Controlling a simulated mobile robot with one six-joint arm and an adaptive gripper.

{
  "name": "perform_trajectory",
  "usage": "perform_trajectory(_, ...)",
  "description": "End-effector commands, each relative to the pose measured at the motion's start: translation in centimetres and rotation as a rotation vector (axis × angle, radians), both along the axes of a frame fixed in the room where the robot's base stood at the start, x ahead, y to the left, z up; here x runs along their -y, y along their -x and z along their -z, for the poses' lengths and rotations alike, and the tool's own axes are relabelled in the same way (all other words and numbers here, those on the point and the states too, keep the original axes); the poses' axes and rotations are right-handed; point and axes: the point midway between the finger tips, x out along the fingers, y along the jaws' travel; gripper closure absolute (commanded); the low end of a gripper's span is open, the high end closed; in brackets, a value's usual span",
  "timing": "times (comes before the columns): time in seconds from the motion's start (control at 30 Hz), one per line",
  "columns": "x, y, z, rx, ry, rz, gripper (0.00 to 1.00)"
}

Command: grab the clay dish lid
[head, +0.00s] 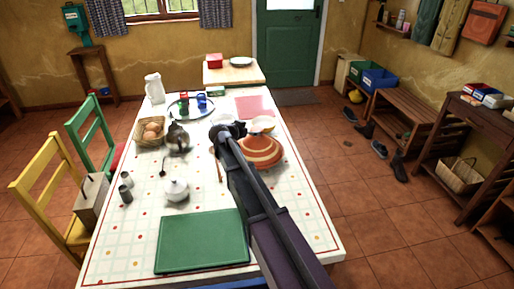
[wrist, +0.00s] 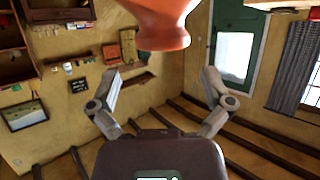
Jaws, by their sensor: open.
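The clay dish lid (head: 262,149), orange-brown with pale bands, shows on the table in the head view, just right of my arm. My arm covers part of its left side. My gripper (head: 228,130) is beyond and left of it, small and dark in that view. In the wrist view my gripper (wrist: 162,75) is open, its two fingers wide apart with nothing between them. A smooth orange clay part (wrist: 164,22), shaped like a knob, shows at the top edge of the wrist view, past the fingertips. Its rest is cut off.
A white bowl (head: 263,124) stands close behind the lid. A dark pot (head: 178,139), a basket (head: 149,132), a white sugar bowl (head: 176,189) and a green board (head: 202,241) are left of my arm. The table's right edge is fairly clear.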

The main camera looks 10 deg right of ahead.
Motion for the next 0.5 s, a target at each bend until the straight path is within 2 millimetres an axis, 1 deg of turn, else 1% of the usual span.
perform_trajectory(0.23,0.4,-0.5,0.5,0.0,0.0,0.001,0.0)
perform_trajectory(0.5,2.2,-2.5,2.0,0.0,0.0,0.001,0.0)
